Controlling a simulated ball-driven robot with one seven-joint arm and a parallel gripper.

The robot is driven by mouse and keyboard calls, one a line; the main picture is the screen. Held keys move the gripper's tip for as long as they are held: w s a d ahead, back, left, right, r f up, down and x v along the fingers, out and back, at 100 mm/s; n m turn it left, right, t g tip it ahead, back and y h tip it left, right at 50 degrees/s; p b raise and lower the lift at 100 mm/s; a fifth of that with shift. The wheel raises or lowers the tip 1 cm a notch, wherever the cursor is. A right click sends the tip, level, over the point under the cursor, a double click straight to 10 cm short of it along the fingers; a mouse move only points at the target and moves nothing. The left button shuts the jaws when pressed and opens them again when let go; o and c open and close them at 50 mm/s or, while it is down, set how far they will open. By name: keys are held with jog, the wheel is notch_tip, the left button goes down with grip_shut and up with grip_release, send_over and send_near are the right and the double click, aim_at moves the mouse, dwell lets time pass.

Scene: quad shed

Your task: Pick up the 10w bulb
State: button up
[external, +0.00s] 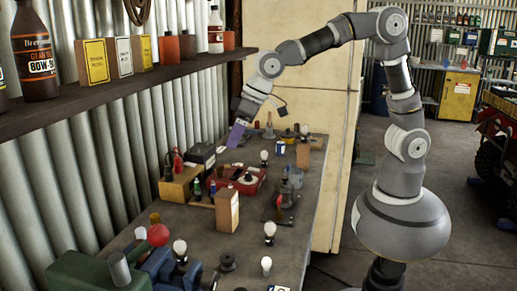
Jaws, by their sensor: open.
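Several white bulbs stand on the workbench (240,264): one at the near left (180,247), one at the near edge (266,262), one right of the middle (270,229), one farther back (264,156) and one at the far end (304,130). Their markings are too small to read, so I cannot tell which is the 10w bulb. My gripper (235,139) is open above the far left part of the bench, left of the farther-back bulb. It appears clear of the bulbs. A purple piece shows at its end, and the fingers are small and unclear.
A tan box (228,211) stands mid-bench, near a red tray-like item (246,180) and small bottles. A green and blue vise-like tool (100,272) fills the near left. A shelf (110,91) with bottles and boxes overhangs the left side. A cream cabinet (334,175) borders the right.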

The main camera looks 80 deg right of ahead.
aim_at(270, 222)
jog(key=s+a+f+g, duration=0.1)
jog(key=s+a+f, duration=0.1)
jog(key=f, duration=0.3)
jog(key=s+a+f+g+h, duration=0.1)
jog(key=s+a+f+g, duration=0.1)
jog(key=s+f, duration=0.2)
jog(key=s+a+f+n+g+h+p, duration=0.1)
jog(key=s+a+f, duration=0.1)
jog(key=s+f, duration=0.2)
notch_tip(270, 222, down, 3)
jog(key=shift+s+a+f, duration=0.1)
jog(key=shift+a, duration=0.05)
jog(key=shift+g, duration=0.4)
jog(key=f, duration=0.2)
jog(key=s+f+b, duration=0.1)
jog(key=f, duration=0.1)
jog(key=shift+s, duration=0.15)
notch_tip(270, 222, down, 5)
jog(key=shift+f+b, duration=0.1)
jog(key=shift+b, duration=1)
jog(key=c, duration=1.1)
jog(key=shift+c, duration=0.2)
